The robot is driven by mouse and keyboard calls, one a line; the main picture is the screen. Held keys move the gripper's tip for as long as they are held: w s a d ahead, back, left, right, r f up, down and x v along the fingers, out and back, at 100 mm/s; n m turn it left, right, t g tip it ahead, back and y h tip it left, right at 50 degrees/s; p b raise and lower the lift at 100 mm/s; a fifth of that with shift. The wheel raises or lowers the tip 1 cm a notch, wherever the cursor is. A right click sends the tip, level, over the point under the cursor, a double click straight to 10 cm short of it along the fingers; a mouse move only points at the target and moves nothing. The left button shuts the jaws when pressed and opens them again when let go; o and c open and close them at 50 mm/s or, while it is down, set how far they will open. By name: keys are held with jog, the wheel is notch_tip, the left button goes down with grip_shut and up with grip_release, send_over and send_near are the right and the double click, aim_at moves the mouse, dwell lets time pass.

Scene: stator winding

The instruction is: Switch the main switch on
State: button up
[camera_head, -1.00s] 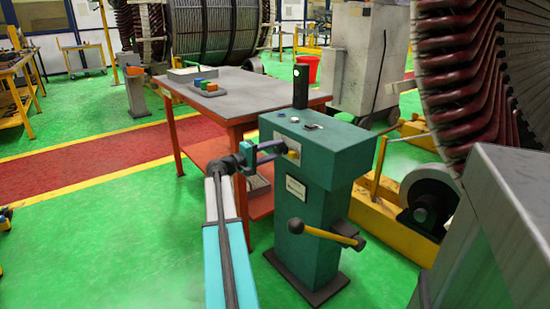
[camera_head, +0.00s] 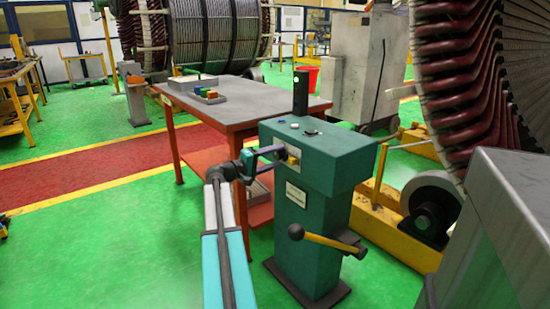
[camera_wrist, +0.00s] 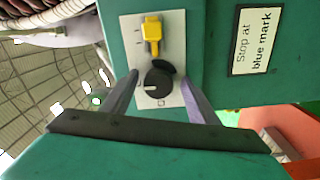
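The teal control pedestal (camera_head: 305,185) stands in front of me. In the wrist view its grey switch plate (camera_wrist: 178,25) carries a black round knob (camera_wrist: 158,84) with a white mark, and a yellow part (camera_wrist: 152,35) beside it. I cannot tell for sure which one is the main switch. My gripper (camera_wrist: 159,77) is open, with one finger on each side of the black knob; whether they touch it is unclear. In the head view my gripper (camera_head: 273,152) is at the pedestal's upper left face and hides part of the plate.
A black lamp post (camera_head: 300,92) with a green light stands on the pedestal. A yellow-handled lever (camera_head: 330,240) sticks out of its front. A "Stop at blue mark" label (camera_wrist: 256,40) is beside the plate. An orange-legged table (camera_head: 245,100) stands close behind.

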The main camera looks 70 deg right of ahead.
jog(key=shift+w+r, duration=0.1)
jog(key=shift+w+a, duration=0.15)
jog(key=shift+a, duration=0.1)
jog(key=p+v, duration=0.2)
jog(key=v, duration=1.1)
dwell(0.3)
